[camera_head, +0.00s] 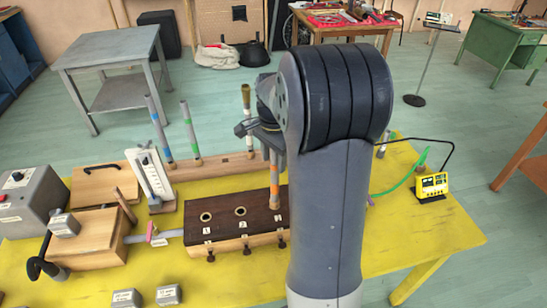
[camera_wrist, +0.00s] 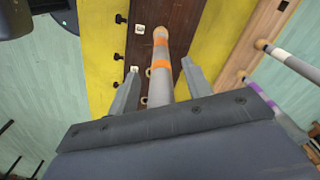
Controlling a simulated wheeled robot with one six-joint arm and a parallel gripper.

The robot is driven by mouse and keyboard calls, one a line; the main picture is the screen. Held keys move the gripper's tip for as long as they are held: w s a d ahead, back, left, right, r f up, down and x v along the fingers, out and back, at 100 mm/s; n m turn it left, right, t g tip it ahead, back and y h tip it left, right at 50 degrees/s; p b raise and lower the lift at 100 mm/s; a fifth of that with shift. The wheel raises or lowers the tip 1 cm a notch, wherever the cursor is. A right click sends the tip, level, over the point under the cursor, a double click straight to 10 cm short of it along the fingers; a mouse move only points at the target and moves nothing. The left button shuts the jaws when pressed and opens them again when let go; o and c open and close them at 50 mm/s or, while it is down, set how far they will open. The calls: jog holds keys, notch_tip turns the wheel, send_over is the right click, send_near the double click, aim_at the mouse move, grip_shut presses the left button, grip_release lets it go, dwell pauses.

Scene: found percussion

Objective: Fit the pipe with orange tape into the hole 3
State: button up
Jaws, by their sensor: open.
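The pipe with orange tape (camera_head: 274,180) stands upright at the right end of the dark hole board (camera_head: 224,226). Its lower end meets the board where hole 3 lies and covers that hole; I cannot see how deep it sits. In the wrist view the pipe (camera_wrist: 161,50) shows two orange bands and runs between the two fingers. My gripper (camera_wrist: 161,69) is open around it, one finger on each side. In the head view my gripper (camera_head: 262,133) is partly hidden by my arm. Holes 1 (camera_head: 205,216) and 2 (camera_head: 240,211) are empty.
Several other pipes, one with blue tape (camera_head: 157,122) and one with green tape (camera_head: 188,128), stand in a wooden rail behind the board. A gauge stand (camera_head: 150,178) and wooden box (camera_head: 97,238) are left. A yellow meter (camera_head: 431,186) is right; the front right table is clear.

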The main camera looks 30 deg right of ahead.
notch_tip(320, 180, up, 11)
jog(key=shift+f+b, duration=0.15)
jog(key=shift+b, duration=0.3)
notch_tip(320, 180, down, 11)
jog(key=shift+r+p, duration=0.2)
jog(key=shift+p, duration=0.35)
jog(key=shift+r, duration=0.3)
jog(key=shift+f, duration=0.1)
